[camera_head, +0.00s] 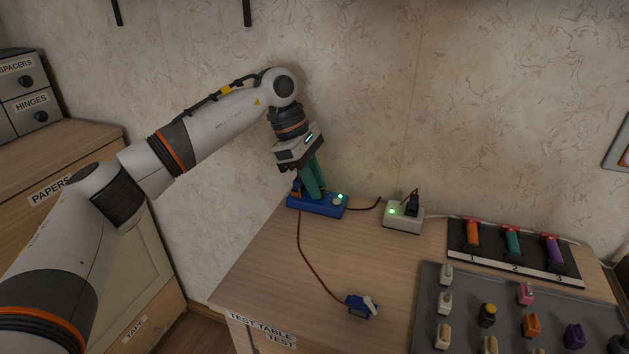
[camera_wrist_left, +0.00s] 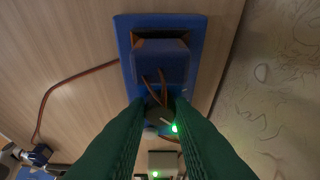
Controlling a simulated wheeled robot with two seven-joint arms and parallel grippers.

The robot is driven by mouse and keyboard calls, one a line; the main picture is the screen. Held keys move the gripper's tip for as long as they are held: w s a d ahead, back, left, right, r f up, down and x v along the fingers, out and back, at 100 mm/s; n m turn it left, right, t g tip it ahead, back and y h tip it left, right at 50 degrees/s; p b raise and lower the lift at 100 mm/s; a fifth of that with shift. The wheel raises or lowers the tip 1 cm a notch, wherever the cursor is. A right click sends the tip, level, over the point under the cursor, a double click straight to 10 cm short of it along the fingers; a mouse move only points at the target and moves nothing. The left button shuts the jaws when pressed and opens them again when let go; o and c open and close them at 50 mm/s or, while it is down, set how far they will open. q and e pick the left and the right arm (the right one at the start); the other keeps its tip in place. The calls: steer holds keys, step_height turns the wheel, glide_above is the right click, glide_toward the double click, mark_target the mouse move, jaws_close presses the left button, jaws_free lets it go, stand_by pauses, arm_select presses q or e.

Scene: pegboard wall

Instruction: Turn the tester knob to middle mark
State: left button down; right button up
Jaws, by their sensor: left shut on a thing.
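The tester is a blue box (camera_head: 326,210) at the far left corner of the wooden table, with a lit green light on it. It also shows in the left wrist view (camera_wrist_left: 128,62). My left gripper (camera_head: 319,196) points down on it, its green fingers closed on either side of the tester knob (camera_wrist_left: 158,114). The knob is small, dark and round, with a pale line on it. The fingers cover its sides, and I cannot read any marks around it. A dark blue plug (camera_wrist_left: 160,62) with orange wires sits on the tester beside the knob. My right gripper is not in view.
A white box (camera_head: 404,217) with a green light stands right of the tester, joined by a cable. A loose blue plug (camera_head: 361,306) lies near the table's front. A grey tray (camera_head: 462,318) of small parts and a rack of coloured handles (camera_head: 514,251) stand at right.

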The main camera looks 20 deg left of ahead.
arm_select(q)
steer(key=shift+n, duration=0.3)
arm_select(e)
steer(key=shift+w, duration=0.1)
arm_select(q)
steer(key=shift+t, duration=0.3)
steer(key=shift+s+n, duration=0.1)
steer(key=shift+n, duration=0.8)
steer(key=shift+s+n+t+p, duration=0.1)
steer(key=shift+n+t+p, duration=0.3)
steer(key=shift+n+t, duration=0.55)
steer(key=n, duration=0.2)
steer(key=shift+n+y, duration=0.3)
steer(key=shift+n, duration=0.05)
steer(key=shift+s+d+n+t, duration=0.1)
steer(key=shift+n+t, duration=0.25)
steer(key=shift+n, duration=0.45)
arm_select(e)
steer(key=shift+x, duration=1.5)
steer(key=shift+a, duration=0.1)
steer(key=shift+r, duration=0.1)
arm_select(q)
steer(key=c, duration=1.3)
jaws_free()
steer(key=shift+y, duration=0.3)
